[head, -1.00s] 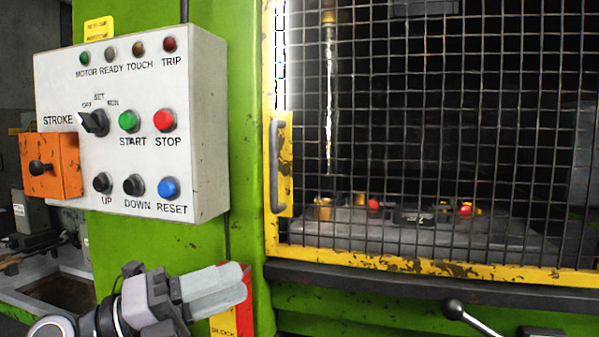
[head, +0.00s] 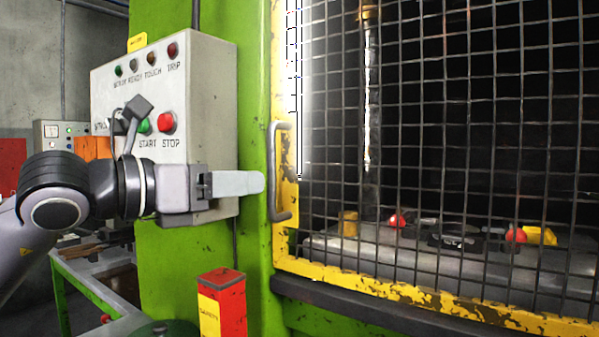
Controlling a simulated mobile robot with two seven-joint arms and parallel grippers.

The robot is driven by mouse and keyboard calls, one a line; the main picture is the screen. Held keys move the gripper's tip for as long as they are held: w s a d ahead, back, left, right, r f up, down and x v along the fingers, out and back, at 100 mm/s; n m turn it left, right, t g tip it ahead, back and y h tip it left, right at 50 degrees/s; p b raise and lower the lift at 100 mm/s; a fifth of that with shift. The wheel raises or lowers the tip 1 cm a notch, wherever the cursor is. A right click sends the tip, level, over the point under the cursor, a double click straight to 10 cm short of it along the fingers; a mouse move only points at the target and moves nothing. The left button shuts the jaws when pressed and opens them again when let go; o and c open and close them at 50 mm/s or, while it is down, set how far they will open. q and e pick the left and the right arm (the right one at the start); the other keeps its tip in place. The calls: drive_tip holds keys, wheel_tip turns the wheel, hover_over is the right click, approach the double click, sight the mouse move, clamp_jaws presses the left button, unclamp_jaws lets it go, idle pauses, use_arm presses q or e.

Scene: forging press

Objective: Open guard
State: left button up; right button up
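The guard is a yellow-framed wire-mesh door (head: 440,130) across the press opening, and it looks shut. Its grey vertical bar handle (head: 273,200) is on the left side of the yellow frame (head: 291,195). My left gripper (head: 240,184) points right, its light grey fingertips just left of the handle at about mid-height. A thin gap shows between the tips and the handle in the picture; the true depth is unclear. The fingers overlap from this side, so their opening is hidden. My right gripper is out of view.
The control box (head: 215,130) with buttons and lamps is behind my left wrist. A red and yellow post (head: 222,290) stands below the gripper. Behind the mesh lies a grey press bed (head: 390,258) with red knobs. A bench (head: 70,265) is at lower left.

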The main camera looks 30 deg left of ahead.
use_arm(q)
drive_tip(key=r+y, duration=0.1)
drive_tip(key=p, duration=0.4)
hover_over(272, 210)
drive_tip(key=shift+s+a+r+t, duration=0.15)
drive_tip(key=shift+a+r+t, duration=0.2)
drive_tip(key=shift+t, duration=0.05)
drive_tip(key=shift+w+d+f, duration=0.15)
drive_tip(key=shift+w, duration=0.3)
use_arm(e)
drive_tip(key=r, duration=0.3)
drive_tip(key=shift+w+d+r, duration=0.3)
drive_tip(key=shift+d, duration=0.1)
use_arm(q)
clamp_jaws()
